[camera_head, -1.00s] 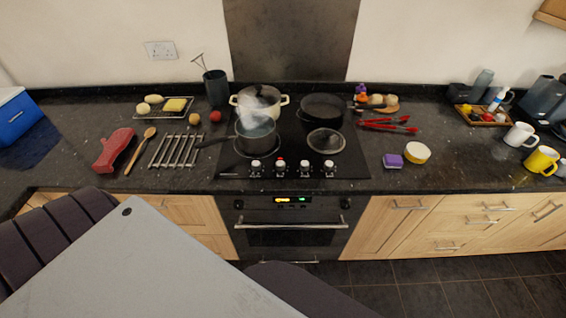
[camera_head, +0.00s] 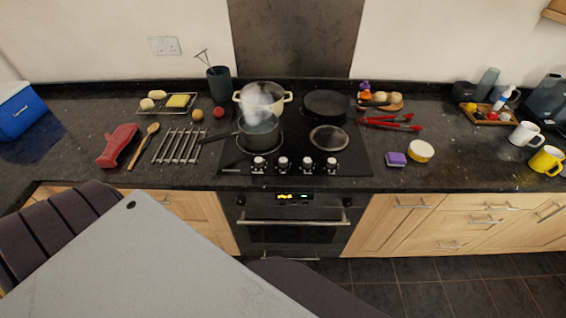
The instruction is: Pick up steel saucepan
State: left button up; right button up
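The steel saucepan (camera_head: 259,136) sits upright on the front left of the black hob (camera_head: 293,166). Its dark handle points left toward the wire trivet, and pale steam rises above it. A round glass lid (camera_head: 328,138) lies on the hob to its right. Neither of my grippers is in view, so I cannot see how they stand relative to the pan.
A cream pot (camera_head: 282,97) stands behind the saucepan, and a black frying pan (camera_head: 325,105) is at the back right. A metal trivet (camera_head: 179,147), wooden spoon (camera_head: 143,147) and red oven mitt (camera_head: 119,146) lie to the left. Red tongs (camera_head: 391,122) lie right.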

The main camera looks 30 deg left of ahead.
aim_at(263, 137)
jog(key=u, duration=1.35)
jog(key=i+j+z, duration=0.2)
jog(key=j+z, duration=0.2)
jog(key=j, duration=0.2)
jog(key=i+j+z, duration=0.15)
jog(key=j+z, duration=0.3)
jog(key=j, duration=0.2)
jog(key=j+z, duration=0.4)
jog(key=j, duration=0.25)
jog(key=k+j+z, duration=0.1)
jog(key=j+z, duration=0.35)
jog(key=j, duration=0.2)
